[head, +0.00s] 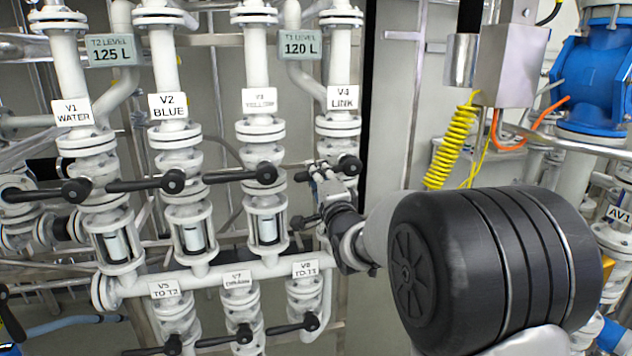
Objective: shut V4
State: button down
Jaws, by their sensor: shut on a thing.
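The V4 valve, labelled V4 LINK (341,97), is on the rightmost white pipe of the upper row. Its black lever (302,177) points left from a round black hub (350,165) and lies roughly level, across the upright pipe. My gripper (322,172) is at this lever, shut on it between its free end and the hub. My gripper and wrist hide the pipe just below the hub.
The levers of V1 (40,194), V2 (140,185) and V3 (232,176) also point left, roughly level. Lower valves V5, V7 and V8 (305,268) sit below a cross pipe. Displays read T2 125 L (112,50) and T1 120 L (300,44). A yellow coiled hose (452,142) hangs right.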

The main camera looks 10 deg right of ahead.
jog(key=shift+r+m, duration=0.65)
jog(key=shift+m, duration=0.25)
jog(key=c, duration=1.7)
grip_release()
jog(key=shift+s, duration=0.15)
jog(key=shift+o, duration=1.1)
jog(key=s+f, duration=0.2)
jog(key=s, duration=0.9)
jog(key=shift+s+f, duration=0.15)
jog(key=shift+s, duration=0.25)
